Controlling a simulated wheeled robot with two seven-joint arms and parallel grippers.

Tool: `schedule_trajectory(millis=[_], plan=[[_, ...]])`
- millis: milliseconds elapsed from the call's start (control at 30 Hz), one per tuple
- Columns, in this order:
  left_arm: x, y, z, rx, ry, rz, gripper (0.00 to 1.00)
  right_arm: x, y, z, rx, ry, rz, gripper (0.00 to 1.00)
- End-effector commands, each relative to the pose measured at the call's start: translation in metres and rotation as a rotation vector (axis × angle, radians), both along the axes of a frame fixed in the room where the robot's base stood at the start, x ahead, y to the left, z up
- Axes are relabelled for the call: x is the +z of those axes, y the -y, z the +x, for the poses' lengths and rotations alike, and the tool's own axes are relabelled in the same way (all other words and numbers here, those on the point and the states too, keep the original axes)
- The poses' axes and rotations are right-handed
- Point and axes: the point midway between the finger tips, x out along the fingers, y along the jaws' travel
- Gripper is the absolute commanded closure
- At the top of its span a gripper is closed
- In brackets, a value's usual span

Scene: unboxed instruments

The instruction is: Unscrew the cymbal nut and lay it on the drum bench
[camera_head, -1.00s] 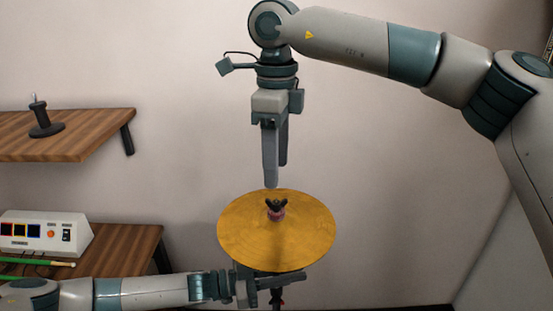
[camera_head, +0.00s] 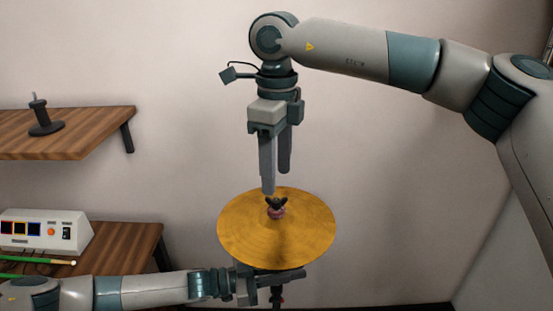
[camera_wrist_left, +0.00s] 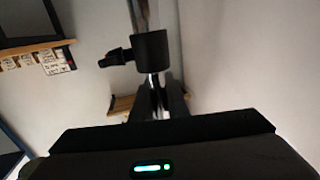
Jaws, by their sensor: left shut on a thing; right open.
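The dark cymbal nut (camera_head: 275,202), with two wings, sits at the centre of the yellow cymbal (camera_head: 310,235), above a pinkish washer (camera_head: 276,213). My right gripper (camera_head: 276,182) points down just above the nut, open and empty, its fingers apart. My left gripper (camera_head: 280,276) is under the cymbal, shut on the cymbal stand (camera_head: 277,297); the cymbal hides part of this grip. In the left wrist view the stand's chrome pole (camera_wrist_left: 144,14) and black collar (camera_wrist_left: 151,47) rise between the fingers (camera_wrist_left: 163,100). A wooden bench (camera_head: 130,243) stands at the lower left; I cannot tell if it is the drum bench.
A white box with buttons (camera_head: 45,230) and a green stick (camera_head: 35,260) lie on the lower bench. A wooden shelf (camera_head: 80,133) above it holds a black peg stand (camera_head: 42,120). The shelf's right part is clear. The wall behind the cymbal is bare.

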Motion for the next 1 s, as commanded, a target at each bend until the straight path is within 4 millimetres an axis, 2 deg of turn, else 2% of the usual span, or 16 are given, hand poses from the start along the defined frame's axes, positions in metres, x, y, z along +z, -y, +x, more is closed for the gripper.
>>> schedule_trajectory(millis=[200,400,833,1000], plan=[[0.003,0.000,0.002,0.002,0.003,-0.003,1.00,-0.029,0.000,0.000,-0.001,-0.001,-0.001,0.49],[0.003,0.000,0.002,0.002,0.003,-0.003,1.00,-0.049,0.000,0.000,0.000,0.000,0.000,0.49],[0.002,0.000,0.002,0.002,0.003,-0.003,1.00,-0.056,0.000,0.000,-0.001,0.000,0.000,0.49],[0.002,-0.001,0.002,0.002,0.003,-0.003,1.00,-0.056,0.000,0.000,0.000,0.000,0.001,0.89]])
